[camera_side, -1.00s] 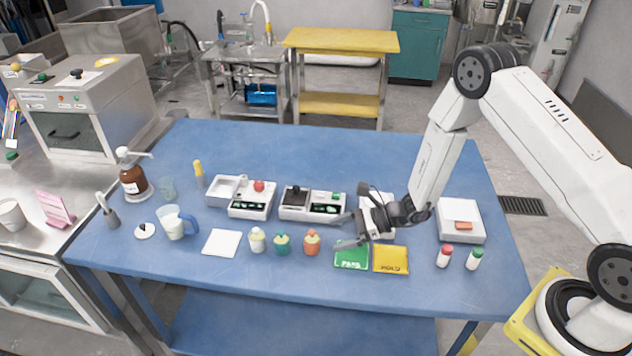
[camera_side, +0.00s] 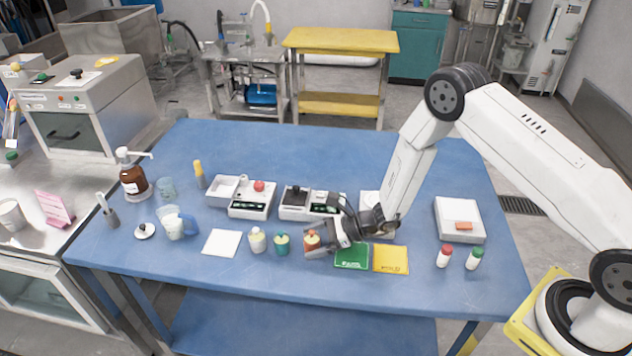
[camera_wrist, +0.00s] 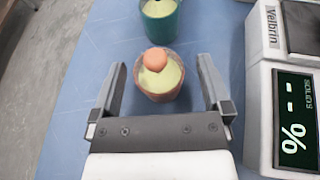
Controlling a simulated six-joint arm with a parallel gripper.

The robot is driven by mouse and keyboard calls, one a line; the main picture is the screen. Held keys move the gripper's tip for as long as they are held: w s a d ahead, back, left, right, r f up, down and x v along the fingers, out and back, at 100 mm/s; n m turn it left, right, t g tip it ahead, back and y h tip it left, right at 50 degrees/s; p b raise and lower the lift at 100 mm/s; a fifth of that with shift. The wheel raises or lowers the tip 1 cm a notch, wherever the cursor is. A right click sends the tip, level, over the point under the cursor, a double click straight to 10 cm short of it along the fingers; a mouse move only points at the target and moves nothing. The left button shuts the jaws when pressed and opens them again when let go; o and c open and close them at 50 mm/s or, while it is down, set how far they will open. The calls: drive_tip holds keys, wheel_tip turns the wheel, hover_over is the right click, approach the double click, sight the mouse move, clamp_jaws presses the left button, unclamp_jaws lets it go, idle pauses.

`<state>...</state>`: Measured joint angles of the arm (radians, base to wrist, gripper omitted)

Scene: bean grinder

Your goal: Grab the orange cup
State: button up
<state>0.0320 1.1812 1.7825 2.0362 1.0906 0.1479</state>
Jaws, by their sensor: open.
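The orange cup (camera_side: 312,240) stands upright on the blue table, at the right end of a row of small cups. In the wrist view the orange cup (camera_wrist: 160,84) has a pale yellow-green top with an orange knob on it. My gripper (camera_side: 322,241) reaches in from the right. In the wrist view my gripper (camera_wrist: 163,98) is open, with one finger on each side of the orange cup. Gaps show between the fingers and the cup. In the side view the gripper hides part of the cup.
The teal cup (camera_side: 282,244) stands just left of the orange one, with a pale cup (camera_side: 257,240) beyond it. A black-and-white device (camera_wrist: 285,90) is close on the wrist view's right. Green (camera_side: 352,257) and yellow (camera_side: 391,259) packets lie right of the cup.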

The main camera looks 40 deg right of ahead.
drive_tip(key=shift+a, duration=0.1)
idle(0.4)
clamp_jaws()
drive_tip(key=shift+r, duration=0.1)
drive_tip(key=shift+w+r, duration=0.1)
drive_tip(key=shift+r, duration=0.65)
drive_tip(key=s+d+r, duration=0.3)
drive_tip(key=s+r, duration=0.8)
drive_tip(key=s, duration=0.2)
drive_tip(key=shift+s, duration=0.4)
drive_tip(key=shift+r, duration=0.1)
